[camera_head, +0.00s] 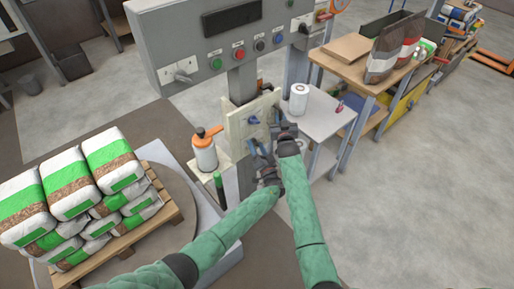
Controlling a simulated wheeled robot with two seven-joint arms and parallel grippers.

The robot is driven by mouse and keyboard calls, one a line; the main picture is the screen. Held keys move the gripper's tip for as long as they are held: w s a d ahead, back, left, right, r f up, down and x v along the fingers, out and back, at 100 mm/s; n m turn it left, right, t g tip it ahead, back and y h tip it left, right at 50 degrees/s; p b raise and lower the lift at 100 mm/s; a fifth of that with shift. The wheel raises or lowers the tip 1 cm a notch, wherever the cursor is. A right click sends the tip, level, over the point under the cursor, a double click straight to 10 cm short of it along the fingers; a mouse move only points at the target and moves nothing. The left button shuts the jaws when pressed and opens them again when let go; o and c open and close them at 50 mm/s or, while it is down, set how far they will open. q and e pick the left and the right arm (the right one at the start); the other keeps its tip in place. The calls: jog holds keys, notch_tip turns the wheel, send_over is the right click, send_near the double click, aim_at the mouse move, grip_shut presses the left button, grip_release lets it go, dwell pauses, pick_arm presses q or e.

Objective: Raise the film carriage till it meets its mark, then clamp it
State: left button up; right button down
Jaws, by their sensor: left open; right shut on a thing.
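The film carriage (237,127) is a cream plate on the dark upright column, below the grey control panel. My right gripper (274,129) is at the carriage's right edge, shut on a part there that the gripper mostly hides. My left gripper (257,156) is lower, open, just below and in front of the carriage's lower right. I cannot tell whether it touches anything. The height mark cannot be made out.
The control panel (222,42) with coloured buttons hangs above. A pallet (160,203) of filled bags is at left. A white roll (299,97) stands on a side table (324,116) at right. Open floor lies at lower right.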

pick_arm(q)
jog(key=c, duration=1)
jog(key=shift+m, duration=0.4)
jog(key=m+g+h, duration=0.1)
jog(key=m, duration=0.2)
jog(key=m+g+h, duration=0.1)
jog(key=m, duration=0.3)
jog(key=m+g+h, duration=0.1)
jog(key=m, duration=0.3)
jog(key=shift+s+r+g, duration=0.1)
jog(key=shift+r+g, duration=0.1)
jog(key=shift+g, duration=0.1)
jog(key=shift+m, duration=0.3)
jog(key=o, duration=1)
